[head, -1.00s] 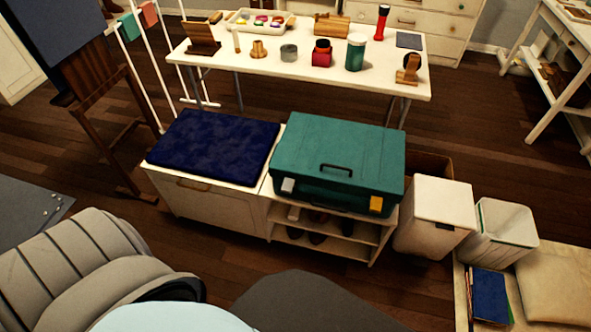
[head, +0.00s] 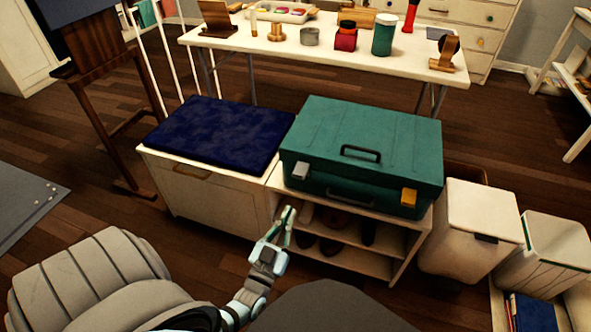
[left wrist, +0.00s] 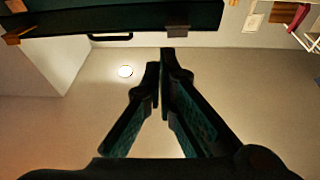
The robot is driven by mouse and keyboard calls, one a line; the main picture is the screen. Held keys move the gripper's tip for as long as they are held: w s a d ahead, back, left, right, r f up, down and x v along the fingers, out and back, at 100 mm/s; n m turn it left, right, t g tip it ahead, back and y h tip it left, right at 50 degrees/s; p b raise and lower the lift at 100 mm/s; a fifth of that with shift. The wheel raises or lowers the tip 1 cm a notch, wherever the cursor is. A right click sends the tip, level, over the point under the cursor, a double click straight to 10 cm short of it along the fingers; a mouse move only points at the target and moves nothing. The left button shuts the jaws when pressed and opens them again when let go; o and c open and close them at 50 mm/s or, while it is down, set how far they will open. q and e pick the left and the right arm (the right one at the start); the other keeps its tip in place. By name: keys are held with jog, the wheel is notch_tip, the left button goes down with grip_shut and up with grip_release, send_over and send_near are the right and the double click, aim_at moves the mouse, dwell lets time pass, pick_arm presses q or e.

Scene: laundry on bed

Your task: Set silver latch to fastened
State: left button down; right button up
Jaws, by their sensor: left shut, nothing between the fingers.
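The silver latch (head: 300,171) is a small pale block on the front left of the closed teal case (head: 420,150) in the head view. I cannot tell from its look whether it is fastened. My left gripper (head: 287,214) is shut and empty, in front of the shelf unit, below the silver latch and apart from it. In the left wrist view the shut fingers (left wrist: 164,58) point toward the dark case (left wrist: 150,18) along the top edge. My right gripper is not in view.
A yellow latch (head: 409,197) is on the case's front right. The case stands on a white shelf unit (head: 397,268) holding shoes, beside a navy cushion (head: 220,135). White bins (head: 470,235) stand to the right. A cluttered table (head: 330,55) is behind.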

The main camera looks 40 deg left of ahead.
pick_arm(q)
notch_tip(320, 180, up, 3)
jog(key=a+n+t+y, duration=0.1)
jog(key=t+y, duration=0.1)
notch_tip(320, 180, up, 5)
jog(key=b, duration=0.1)
send_over(295, 173)
jog(key=s+d, duration=0.3)
jog(key=s, duration=0.1)
jog(key=shift+w+a+f+b, duration=0.25)
jog(key=shift+w+b, duration=0.15)
jog(key=shift+b, duration=0.15)
jog(key=shift+w+a+f+b, duration=0.1)
jog(key=shift+w+f+b, duration=0.05)
jog(key=shift+f+b, duration=0.5)
jog(key=shift+w+f+b, duration=0.1)
jog(key=shift+f+b, duration=0.3)
jog(key=shift+f, duration=0.35)
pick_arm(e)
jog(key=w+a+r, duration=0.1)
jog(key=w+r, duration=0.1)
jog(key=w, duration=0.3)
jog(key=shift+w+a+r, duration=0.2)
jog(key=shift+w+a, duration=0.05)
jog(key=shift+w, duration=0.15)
pick_arm(q)
jog(key=shift+s, duration=0.2)
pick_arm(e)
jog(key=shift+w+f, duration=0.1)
